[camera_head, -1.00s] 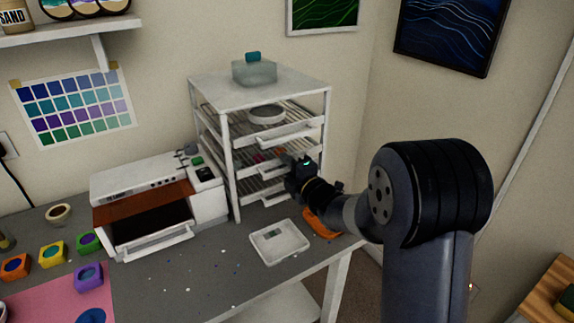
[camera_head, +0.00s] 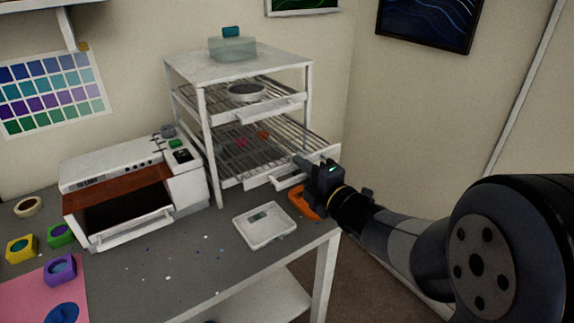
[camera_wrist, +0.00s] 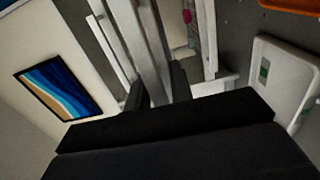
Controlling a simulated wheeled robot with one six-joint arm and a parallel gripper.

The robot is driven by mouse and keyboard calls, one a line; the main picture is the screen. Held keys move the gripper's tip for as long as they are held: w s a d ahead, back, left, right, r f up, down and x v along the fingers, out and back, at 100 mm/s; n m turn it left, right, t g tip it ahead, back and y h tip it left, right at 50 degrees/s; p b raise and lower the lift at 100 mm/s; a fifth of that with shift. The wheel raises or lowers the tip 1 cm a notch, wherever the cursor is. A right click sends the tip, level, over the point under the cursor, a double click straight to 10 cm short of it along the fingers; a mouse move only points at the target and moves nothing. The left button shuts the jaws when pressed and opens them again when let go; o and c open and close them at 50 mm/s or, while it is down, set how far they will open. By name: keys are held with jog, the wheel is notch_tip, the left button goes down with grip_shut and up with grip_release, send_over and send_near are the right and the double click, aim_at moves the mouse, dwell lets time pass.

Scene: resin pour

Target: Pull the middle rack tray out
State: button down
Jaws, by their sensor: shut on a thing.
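The white drying rack (camera_head: 206,128) stands on the bench with wire trays in it. The middle tray (camera_head: 275,145) sticks out of the front of the rack, with small pink and orange pieces on its wires. My gripper (camera_head: 302,163) is shut on the white front handle of this tray. In the wrist view the dark fingers (camera_wrist: 158,88) sit either side of a white bar, the handle (camera_wrist: 153,55). The top tray (camera_head: 270,109) is in the rack and carries a round white dish. The bottom tray is mostly hidden below the middle one.
A white scale (camera_head: 265,226) lies on the bench below the tray, with an orange object (camera_head: 301,203) beside it. A white oven-like machine (camera_head: 130,190) stands left of the rack. A lidded container (camera_head: 232,48) sits on the rack top. Right of the bench is open floor.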

jog(key=shift+v, duration=2.1)
jog(key=shift+r, duration=0.15)
jog(key=c, duration=1.4)
grip_release()
jog(key=shift+c, duration=0.2)
jog(key=shift+d, duration=0.1)
jog(key=v, duration=1)
jog(key=shift+s+d+b, duration=0.2)
jog(key=shift+s+b, duration=0.1)
jog(key=shift+b, duration=0.05)
jog(key=shift+w+a, duration=0.1)
jog(key=x, duration=1)
jog(key=shift+w+a, duration=0.15)
jog(key=shift+w, duration=0.1)
jog(key=shift+s, duration=0.1)
